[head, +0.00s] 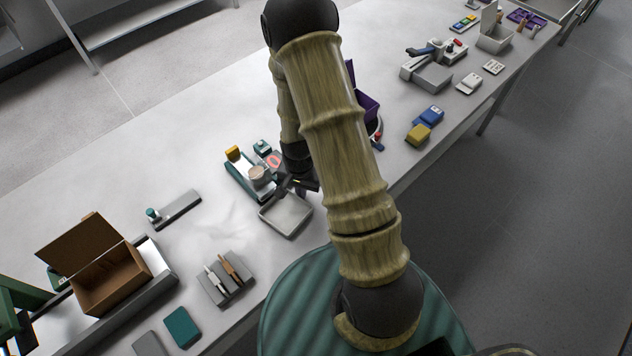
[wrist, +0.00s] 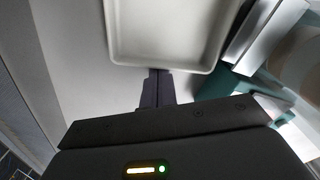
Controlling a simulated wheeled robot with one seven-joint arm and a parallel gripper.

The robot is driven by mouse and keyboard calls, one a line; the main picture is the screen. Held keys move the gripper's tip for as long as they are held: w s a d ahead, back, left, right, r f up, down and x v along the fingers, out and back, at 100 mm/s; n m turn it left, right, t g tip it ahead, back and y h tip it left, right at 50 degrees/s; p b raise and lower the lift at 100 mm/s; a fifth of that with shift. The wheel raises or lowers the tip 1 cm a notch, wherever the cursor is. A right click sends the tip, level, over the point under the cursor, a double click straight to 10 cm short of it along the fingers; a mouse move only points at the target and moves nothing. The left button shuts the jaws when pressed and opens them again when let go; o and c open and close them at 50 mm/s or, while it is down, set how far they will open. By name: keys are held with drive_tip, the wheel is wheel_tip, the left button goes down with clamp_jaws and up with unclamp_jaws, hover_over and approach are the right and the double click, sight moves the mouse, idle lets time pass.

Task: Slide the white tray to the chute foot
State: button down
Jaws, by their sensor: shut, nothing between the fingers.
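The white tray (head: 287,216) is a shallow, empty, rounded square lying flat on the table near its front edge. It also fills the top middle of the wrist view (wrist: 172,28). My gripper (wrist: 158,73) is shut and empty, with its fingertips at the tray's rim; I cannot tell if they touch it. In the head view my gripper (head: 293,185) is at the tray's far side, partly hidden by my arm. A teal-framed unit with a pale sloping part (head: 243,181) stands just beyond the tray; I cannot tell which part is the chute foot.
A round pale container (head: 259,176) sits at the teal unit. A grey block holding tools (head: 226,277) lies left of the tray, with an open cardboard box (head: 111,277) farther left. A purple bin (head: 366,107) is partly behind my arm. The table between tray and grey block is clear.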

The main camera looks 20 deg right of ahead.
drive_tip(key=shift+a, duration=0.15)
drive_tip(key=shift+w+d, duration=0.15)
drive_tip(key=shift+d, duration=0.45)
wheel_tip(320, 180, up, 10)
drive_tip(key=p, duration=0.7)
drive_tip(key=shift+p, duration=0.4)
idle(0.5)
